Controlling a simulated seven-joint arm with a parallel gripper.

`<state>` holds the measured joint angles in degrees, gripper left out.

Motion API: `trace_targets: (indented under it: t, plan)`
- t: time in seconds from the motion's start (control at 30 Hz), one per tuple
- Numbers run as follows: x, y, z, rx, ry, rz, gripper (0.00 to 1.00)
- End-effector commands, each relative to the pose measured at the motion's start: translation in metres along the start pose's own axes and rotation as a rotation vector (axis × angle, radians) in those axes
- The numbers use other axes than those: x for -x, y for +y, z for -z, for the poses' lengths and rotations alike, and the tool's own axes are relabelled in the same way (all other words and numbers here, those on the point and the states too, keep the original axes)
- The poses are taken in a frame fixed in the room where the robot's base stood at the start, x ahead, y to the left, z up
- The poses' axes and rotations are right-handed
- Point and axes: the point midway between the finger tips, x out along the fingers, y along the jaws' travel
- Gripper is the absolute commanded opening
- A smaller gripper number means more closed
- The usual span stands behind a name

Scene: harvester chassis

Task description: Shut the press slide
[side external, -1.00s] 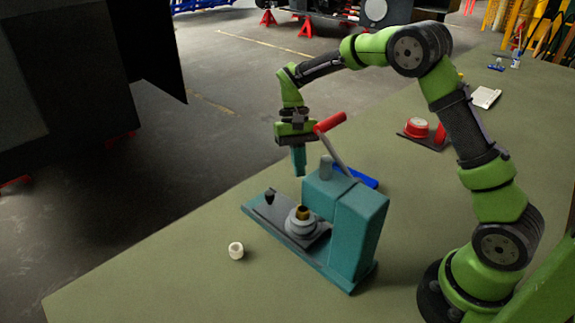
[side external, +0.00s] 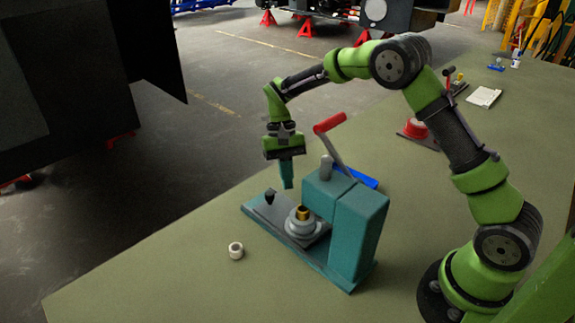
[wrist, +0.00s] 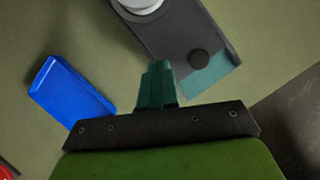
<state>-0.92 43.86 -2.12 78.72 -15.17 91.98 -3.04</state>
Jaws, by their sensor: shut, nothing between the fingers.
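The teal press (side external: 357,225) stands on the green table, its red-handled lever (side external: 329,123) raised. Its dark slide plate (side external: 267,214) sticks out to the left on the teal base, with a black knob (side external: 270,195) at its outer end. A grey round seat with a brass piece (side external: 303,214) sits on the slide near the press body. My gripper (side external: 287,186) is shut and empty, pointing down just above and behind the knob. In the wrist view the gripper tips (wrist: 158,68) are beside the slide (wrist: 178,30), apart from the knob (wrist: 199,59).
A white ring (side external: 236,251) lies on the table in front of the press. A blue block (side external: 366,181) lies behind it. A red button device (side external: 416,129) and a white pad (side external: 484,97) are farther back. The table's left edge is close to the slide's outer end.

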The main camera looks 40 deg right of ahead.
Motion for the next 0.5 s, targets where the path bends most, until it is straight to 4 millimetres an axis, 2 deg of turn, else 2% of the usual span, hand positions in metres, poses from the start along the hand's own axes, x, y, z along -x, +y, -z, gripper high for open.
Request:
trace_targets:
  t: [0.1, 0.3, 0.5]
  plan:
    - [-0.027, 0.0, -0.001, 0.0, -0.004, -0.002, 0.0]
    - [-0.035, 0.0, -0.025, 0.002, 0.001, -0.001, 0.0]
    - [-0.04, 0.0, -0.036, 0.0, 0.0, 0.0, 0.0]
